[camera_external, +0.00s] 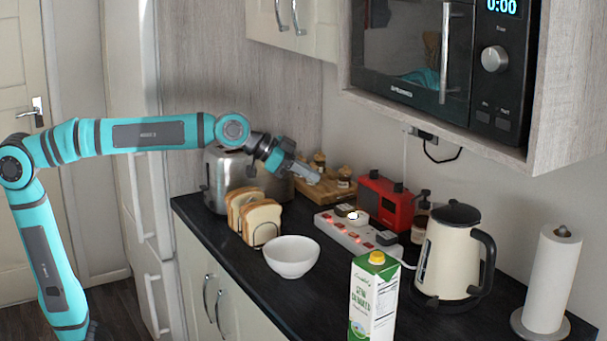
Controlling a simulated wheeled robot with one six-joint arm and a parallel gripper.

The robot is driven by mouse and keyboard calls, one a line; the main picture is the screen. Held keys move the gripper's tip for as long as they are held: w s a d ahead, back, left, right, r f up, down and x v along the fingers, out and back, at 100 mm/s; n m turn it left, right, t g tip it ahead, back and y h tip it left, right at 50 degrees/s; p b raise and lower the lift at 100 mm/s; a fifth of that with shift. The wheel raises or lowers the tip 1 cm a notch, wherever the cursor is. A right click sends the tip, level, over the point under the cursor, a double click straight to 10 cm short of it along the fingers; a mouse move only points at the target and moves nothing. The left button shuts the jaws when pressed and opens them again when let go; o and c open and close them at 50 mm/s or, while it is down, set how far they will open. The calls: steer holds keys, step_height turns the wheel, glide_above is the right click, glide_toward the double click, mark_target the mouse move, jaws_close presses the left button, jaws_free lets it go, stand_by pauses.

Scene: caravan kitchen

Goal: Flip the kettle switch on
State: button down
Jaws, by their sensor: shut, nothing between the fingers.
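The cream kettle (447,254) with a black lid and black handle stands on the counter at the right. A white power strip (343,236) with several small red switches lies left of the kettle, with plugs on it. A white cable runs from it toward the kettle's foot. I cannot tell which switch belongs to the kettle or how it is set. My gripper (312,174) is shut and empty. It is in the air above the counter's back part, up and left of the power strip, apart from it and from the kettle.
A red radio (385,203) stands behind the strip. A toaster (222,180), bread slices in a rack (262,220), a white bowl (291,257) and a milk carton (373,298) stand around. A paper towel roll (551,280) is at right. A microwave (440,60) hangs above.

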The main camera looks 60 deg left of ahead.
steer(key=w+d+f+m+g, duration=0.1)
steer(key=w+d+f, duration=0.1)
steer(key=d, duration=0.7)
steer(key=w+d+f+m+g+h, duration=0.1)
steer(key=w+d+f+m+g, duration=0.1)
steer(key=d, duration=0.7)
steer(key=w+d+f+m+g, duration=0.1)
steer(key=w+d+f+g, duration=0.1)
steer(key=d, duration=0.7)
steer(key=shift+w+f+m+h, duration=0.3)
steer(key=shift+f+m, duration=0.1)
steer(key=shift+f, duration=0.45)
glide_above(432, 302)
steer(key=s+a, duration=0.2)
steer(key=a, duration=0.1)
step_height(432, 302, down, 7)
steer(key=shift+w+d+f, duration=0.1)
steer(key=shift+w+f, duration=0.05)
steer(key=shift+f, duration=0.45)
steer(key=shift+w+d+f, duration=0.1)
steer(key=shift+f, duration=1.3)
